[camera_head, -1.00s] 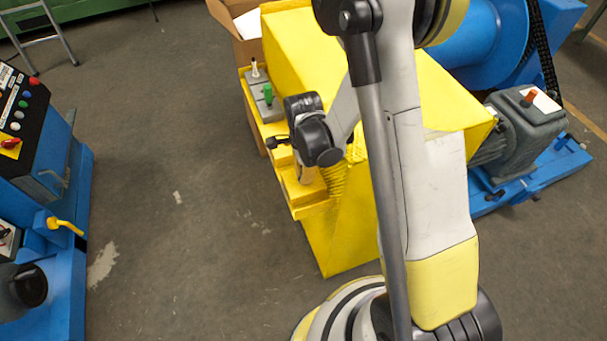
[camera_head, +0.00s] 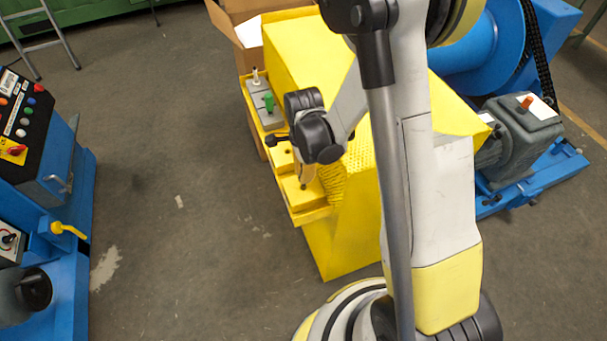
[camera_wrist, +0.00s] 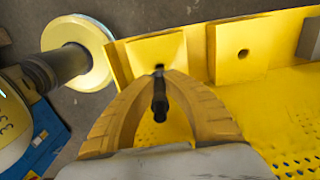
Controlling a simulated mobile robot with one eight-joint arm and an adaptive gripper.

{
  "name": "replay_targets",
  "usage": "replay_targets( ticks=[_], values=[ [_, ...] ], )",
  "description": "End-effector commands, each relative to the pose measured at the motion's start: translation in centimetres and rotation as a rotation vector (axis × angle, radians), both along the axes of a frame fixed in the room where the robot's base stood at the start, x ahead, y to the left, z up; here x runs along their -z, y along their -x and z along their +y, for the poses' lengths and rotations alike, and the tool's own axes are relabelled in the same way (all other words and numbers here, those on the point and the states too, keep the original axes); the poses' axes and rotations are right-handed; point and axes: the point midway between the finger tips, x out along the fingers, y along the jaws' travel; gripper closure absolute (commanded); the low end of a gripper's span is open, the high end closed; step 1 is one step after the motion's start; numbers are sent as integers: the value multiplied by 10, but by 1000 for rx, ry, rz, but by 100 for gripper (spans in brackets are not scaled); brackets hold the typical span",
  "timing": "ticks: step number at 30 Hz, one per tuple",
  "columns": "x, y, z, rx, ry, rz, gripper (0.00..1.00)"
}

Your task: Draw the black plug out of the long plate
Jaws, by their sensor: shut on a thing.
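In the wrist view my gripper (camera_wrist: 160,76) is shut on the black plug (camera_wrist: 159,98), which shows as a dark upright piece between the two tan fingers. The plug's far end lies in line with a dark spot on a raised yellow plate (camera_wrist: 140,52); I cannot tell whether its tip is still inside. In the head view my gripper (camera_head: 306,186) points down over the yellow plate (camera_head: 296,196) at the near end of the ledge. The plug cannot be made out there.
Another yellow block (camera_wrist: 232,66) with an empty round hole sits beside the plate. The yellow housing (camera_head: 300,50) rises right beside my arm. Open floor (camera_head: 170,150) lies to the left.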

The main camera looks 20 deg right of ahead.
Motion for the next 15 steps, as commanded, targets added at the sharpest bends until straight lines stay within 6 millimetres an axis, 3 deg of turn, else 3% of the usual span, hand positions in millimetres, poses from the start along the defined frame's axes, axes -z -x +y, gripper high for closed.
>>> replay_targets(
  ticks=[15],
  values=[
    [-30,0,0,0,0,0,100]
  ],
)
